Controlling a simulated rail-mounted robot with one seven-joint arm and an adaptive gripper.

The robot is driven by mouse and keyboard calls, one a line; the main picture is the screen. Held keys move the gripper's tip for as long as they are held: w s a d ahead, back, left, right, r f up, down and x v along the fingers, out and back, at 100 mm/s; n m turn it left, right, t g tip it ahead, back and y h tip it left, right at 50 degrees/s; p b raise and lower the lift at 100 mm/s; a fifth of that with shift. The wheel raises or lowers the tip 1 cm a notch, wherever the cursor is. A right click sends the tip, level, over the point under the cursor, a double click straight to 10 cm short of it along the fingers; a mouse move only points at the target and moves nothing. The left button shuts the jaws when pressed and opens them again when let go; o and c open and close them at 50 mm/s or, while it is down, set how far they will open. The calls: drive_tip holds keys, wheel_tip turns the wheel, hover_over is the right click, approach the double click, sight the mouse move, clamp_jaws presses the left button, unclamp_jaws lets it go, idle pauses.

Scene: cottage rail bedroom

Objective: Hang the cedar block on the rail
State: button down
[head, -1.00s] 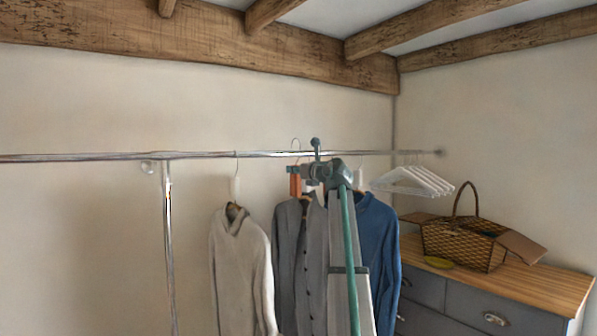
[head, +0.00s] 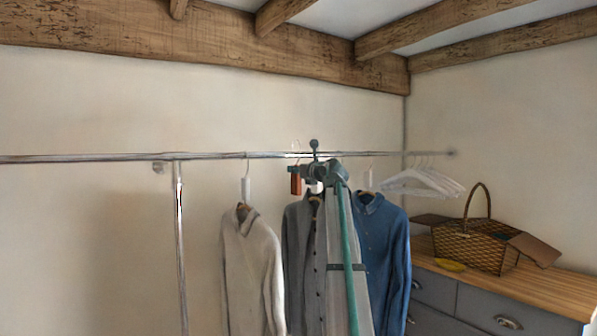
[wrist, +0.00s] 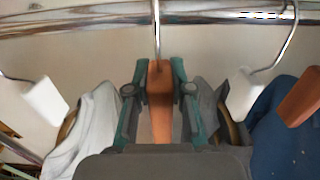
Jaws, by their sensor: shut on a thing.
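The cedar block (head: 296,184) is a small orange-brown block with a thin wire hook on top. In the wrist view, the block (wrist: 160,105) is upright between the two teal fingers of my gripper (wrist: 160,92). My gripper (head: 297,170) is shut on it just below the rail. The chrome rail (head: 215,156) runs across the head view, and the rail (wrist: 100,22) also crosses the top of the wrist view. The hook's stem passes in front of the rail; its top is cut off there. In the head view the hook reaches above the rail. I cannot tell whether they touch.
A cream sweater (head: 250,265) hangs to the left, a grey cardigan (head: 302,245) behind my arm, and a blue shirt (head: 385,250) to the right. White tags (wrist: 45,101) hang nearby. Another reddish-brown block (wrist: 301,97) is at the right. White hangers (head: 420,180) are farther along.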

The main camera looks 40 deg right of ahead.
drive_tip(key=shift+w+d+f, duration=0.1)
drive_tip(key=shift+w+f, duration=0.8)
drive_tip(key=shift+w, duration=0.2)
drive_tip(key=shift+w+d+f, duration=0.1)
drive_tip(key=shift+w+f, duration=0.8)
drive_tip(key=shift+w, duration=0.2)
drive_tip(key=shift+f, duration=0.35)
drive_tip(key=c, duration=0.9)
unclamp_jaws()
drive_tip(key=shift+c, duration=0.2)
